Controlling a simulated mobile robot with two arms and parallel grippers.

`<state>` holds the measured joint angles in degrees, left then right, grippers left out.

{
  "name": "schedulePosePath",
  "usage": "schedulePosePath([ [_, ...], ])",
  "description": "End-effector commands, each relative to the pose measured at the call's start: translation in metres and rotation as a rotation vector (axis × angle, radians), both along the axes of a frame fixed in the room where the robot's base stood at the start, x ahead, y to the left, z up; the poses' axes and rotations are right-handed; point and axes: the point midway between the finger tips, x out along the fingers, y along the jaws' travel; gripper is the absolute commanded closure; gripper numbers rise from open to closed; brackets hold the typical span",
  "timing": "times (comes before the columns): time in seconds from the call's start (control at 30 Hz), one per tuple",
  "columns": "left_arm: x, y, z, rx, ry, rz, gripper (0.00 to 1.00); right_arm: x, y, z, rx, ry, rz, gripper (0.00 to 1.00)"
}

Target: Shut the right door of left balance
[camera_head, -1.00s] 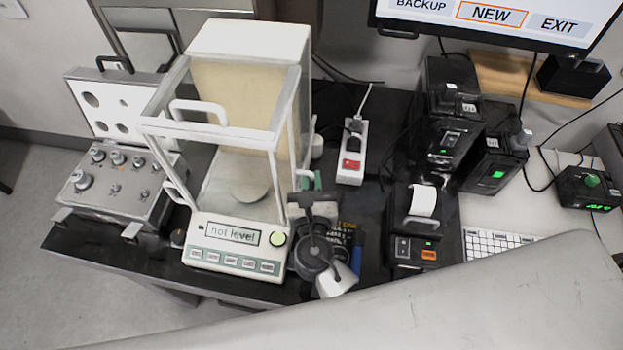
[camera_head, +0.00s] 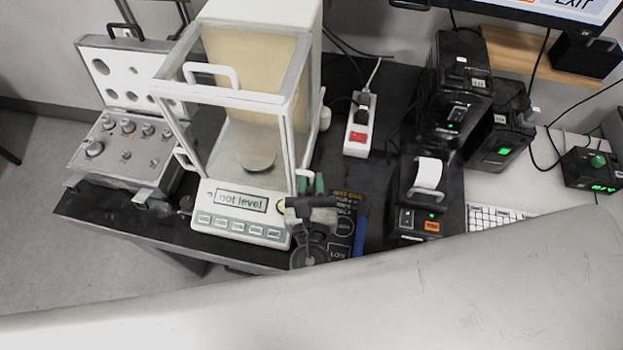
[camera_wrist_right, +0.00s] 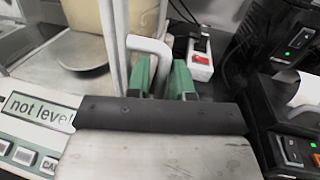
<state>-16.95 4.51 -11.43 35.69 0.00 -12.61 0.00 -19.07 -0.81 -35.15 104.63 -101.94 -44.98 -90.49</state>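The left balance (camera_head: 245,205) is a white glass-walled case with a display reading "not level". A pan (camera_head: 257,160) is inside it. My right gripper (camera_head: 311,183), with green fingertips, is at the case's front right corner. In the right wrist view its fingers (camera_wrist_right: 162,82) are apart and point at the white handle (camera_wrist_right: 150,44) of the right door. The handle's bar appears between the fingers; I cannot tell whether they touch it. How far the right door stands open is unclear. My left gripper is not in view.
A power strip (camera_head: 360,125) lies behind right, and a black printer (camera_head: 420,195) stands to the right. A dark pad (camera_head: 343,215) lies under my right wrist. The bench's front edge is close.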

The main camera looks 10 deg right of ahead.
Motion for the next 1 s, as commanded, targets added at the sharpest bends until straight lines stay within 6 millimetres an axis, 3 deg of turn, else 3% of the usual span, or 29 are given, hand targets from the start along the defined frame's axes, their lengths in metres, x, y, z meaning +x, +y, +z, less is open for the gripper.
schedulePosePath([
  [0.27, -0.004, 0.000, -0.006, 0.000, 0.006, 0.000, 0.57, -0.015, 0.002, -0.002, -0.001, 0.000, 0.000, 0.79],
  [0.7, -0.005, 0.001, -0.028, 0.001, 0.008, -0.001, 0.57, -0.094, 0.019, -0.002, 0.000, 0.002, 0.001, 0.79],
  [1.0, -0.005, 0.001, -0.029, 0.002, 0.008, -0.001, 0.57, -0.107, 0.021, 0.001, 0.001, -0.001, 0.000, 0.79],
])
